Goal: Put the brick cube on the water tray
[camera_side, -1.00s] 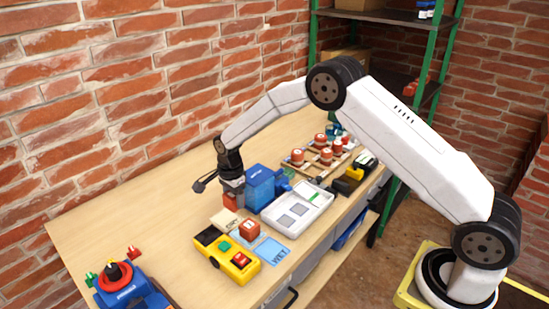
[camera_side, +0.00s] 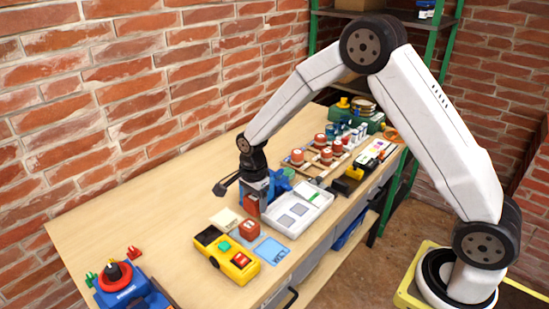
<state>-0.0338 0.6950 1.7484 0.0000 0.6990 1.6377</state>
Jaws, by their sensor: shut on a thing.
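My gripper (camera_side: 255,186) is pointing down and shut on a red-brown brick cube (camera_side: 252,206). The cube is at the left end of a white tray (camera_side: 318,212) that has grey squares in it. I cannot tell whether the cube touches anything below. A second red-brown cube (camera_side: 249,229) stands nearer the camera, behind the yellow box. A flat light-blue square marked "WET" (camera_side: 271,251) lies to its right. I cannot tell for certain which is the water tray.
A blue object (camera_side: 283,181) is partly hidden behind my gripper. A yellow control box (camera_side: 226,256) and a pale square (camera_side: 226,218) lie near the cubes. A wooden rack with red-topped pieces (camera_side: 318,154) stands farther back.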

